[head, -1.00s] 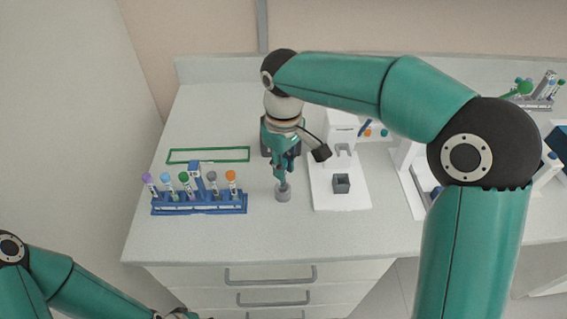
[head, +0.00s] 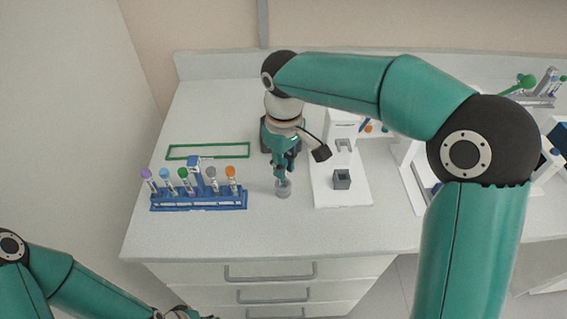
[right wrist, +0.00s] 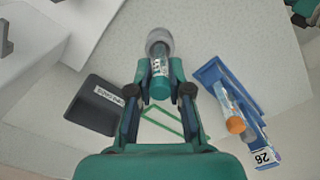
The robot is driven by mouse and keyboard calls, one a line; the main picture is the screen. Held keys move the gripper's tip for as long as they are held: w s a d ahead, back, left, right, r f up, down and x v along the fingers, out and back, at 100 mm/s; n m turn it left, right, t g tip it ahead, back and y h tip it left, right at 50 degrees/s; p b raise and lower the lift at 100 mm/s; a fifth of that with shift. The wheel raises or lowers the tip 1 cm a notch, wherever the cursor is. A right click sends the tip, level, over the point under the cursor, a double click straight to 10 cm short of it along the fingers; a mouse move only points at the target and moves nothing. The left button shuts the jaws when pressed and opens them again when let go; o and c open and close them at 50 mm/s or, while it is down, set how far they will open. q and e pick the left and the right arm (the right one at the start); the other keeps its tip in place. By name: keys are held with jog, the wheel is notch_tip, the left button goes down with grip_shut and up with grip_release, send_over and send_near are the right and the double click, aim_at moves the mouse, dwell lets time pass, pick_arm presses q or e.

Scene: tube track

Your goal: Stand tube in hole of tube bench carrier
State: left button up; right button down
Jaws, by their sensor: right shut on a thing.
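My right gripper (head: 282,168) is shut on a tube with a teal cap (right wrist: 160,86) and a printed label. The tube points down from the fingers at a small grey round carrier (head: 283,189) on the bench. In the right wrist view the carrier (right wrist: 158,38) shows as a pale grey ring at the tube's far end. The tube's lower end overlaps the carrier, and I cannot tell whether it is inside the hole or just above it. My left arm comes in at the lower left, with only a bit of its end at the bottom edge.
A blue rack (head: 200,205) with several capped tubes stands left of the carrier. A green rectangular outline (head: 208,157) lies behind the rack. A white device (head: 342,192) with a grey square holder stands to the right. A dark labelled box (right wrist: 95,104) is close by.

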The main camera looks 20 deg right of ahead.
jog(key=shift+f, duration=0.2)
jog(key=shift+f, duration=0.25)
dwell(0.3)
jog(key=c, duration=1)
grip_release()
notch_tip(320, 180, up, 12)
jog(key=shift+f, duration=0.1)
dwell(0.6)
